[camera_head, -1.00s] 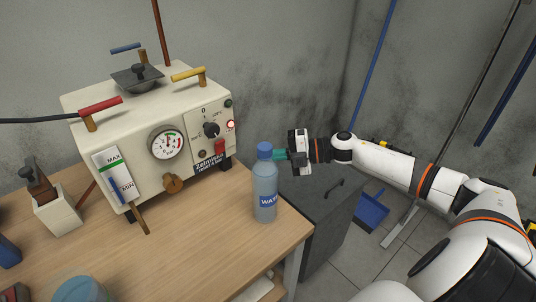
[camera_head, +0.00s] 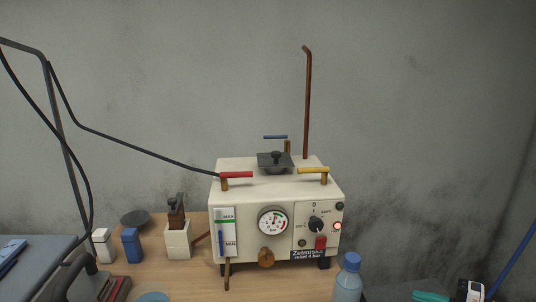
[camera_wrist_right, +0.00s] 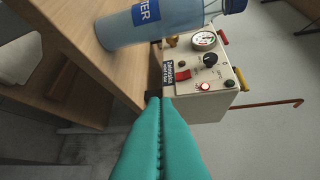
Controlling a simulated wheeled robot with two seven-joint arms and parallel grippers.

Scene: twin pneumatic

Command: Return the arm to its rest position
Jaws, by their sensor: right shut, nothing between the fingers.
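My right gripper (camera_wrist_right: 158,130) shows in the right wrist view as two teal fingers pressed together, with nothing between them. In the head view only its teal tip and part of its white and black body (camera_head: 450,294) show at the bottom right edge, to the right of the water bottle. The rest of the right arm is out of the head view. My left gripper is not in view.
A blue-capped water bottle (camera_head: 348,280) stands near the table edge, close to the right gripper. The cream pneumatic machine (camera_head: 285,190) with gauge and coloured levers stands on the wooden table (camera_head: 190,285). A wooden-topped white box (camera_head: 177,240) stands left of it.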

